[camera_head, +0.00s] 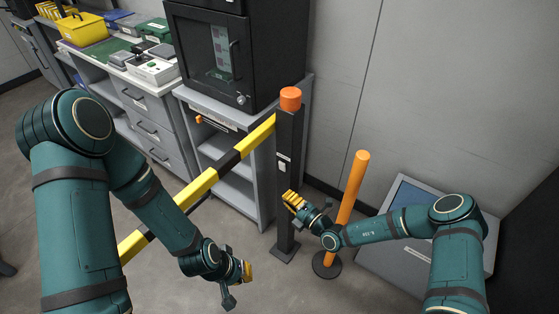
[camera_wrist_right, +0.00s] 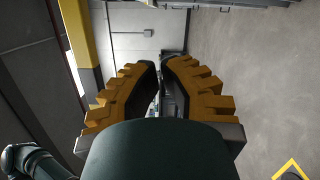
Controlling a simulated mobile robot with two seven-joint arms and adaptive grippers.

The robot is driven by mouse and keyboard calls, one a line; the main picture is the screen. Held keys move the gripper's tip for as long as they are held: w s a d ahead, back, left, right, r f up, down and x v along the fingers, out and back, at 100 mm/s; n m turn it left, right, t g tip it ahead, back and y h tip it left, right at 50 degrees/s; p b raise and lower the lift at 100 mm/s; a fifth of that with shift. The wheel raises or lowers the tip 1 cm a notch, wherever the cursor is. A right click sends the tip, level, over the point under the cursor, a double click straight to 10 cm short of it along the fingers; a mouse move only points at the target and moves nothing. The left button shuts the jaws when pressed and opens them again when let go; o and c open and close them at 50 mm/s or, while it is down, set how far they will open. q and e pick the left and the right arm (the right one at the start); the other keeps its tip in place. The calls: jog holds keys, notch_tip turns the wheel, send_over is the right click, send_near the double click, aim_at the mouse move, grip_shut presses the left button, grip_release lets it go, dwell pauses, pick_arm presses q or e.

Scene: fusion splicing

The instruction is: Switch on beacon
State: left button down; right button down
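The beacon is an orange cap (camera_head: 290,98) on top of a dark upright post (camera_head: 288,205). A small light-coloured fitting (camera_head: 283,166) sits partway up the post. My right gripper (camera_head: 293,200) is beside the post, below that fitting; contact cannot be told. In the right wrist view its yellow ridged fingers (camera_wrist_right: 160,68) curve toward each other with a narrow gap at the tips. Nothing clear is held. My left gripper (camera_head: 246,271) hangs low at the front centre, pointing right, its finger gap unclear.
A yellow-black barrier bar (camera_head: 200,186) runs from the post toward the lower left. An orange pole (camera_head: 353,190) stands right of the post. A grey cabinet with a black box (camera_head: 232,60) is behind. A grey slanted panel (camera_head: 390,262) lies at right.

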aim_at(279, 169)
jog(key=shift+w+d+m+t+h, duration=0.3)
jog(key=shift+w+d+m, duration=0.15)
jog(key=shift+w+m, duration=0.15)
jog(key=shift+a, duration=0.1)
jog(key=w+a+b, duration=0.1)
jog(key=w, duration=0.2)
jog(key=w+a+b, duration=0.1)
jog(key=w, duration=0.3)
jog(key=w+a+r+b, duration=0.1)
jog(key=w+a, duration=0.1)
jog(key=w, duration=0.2)
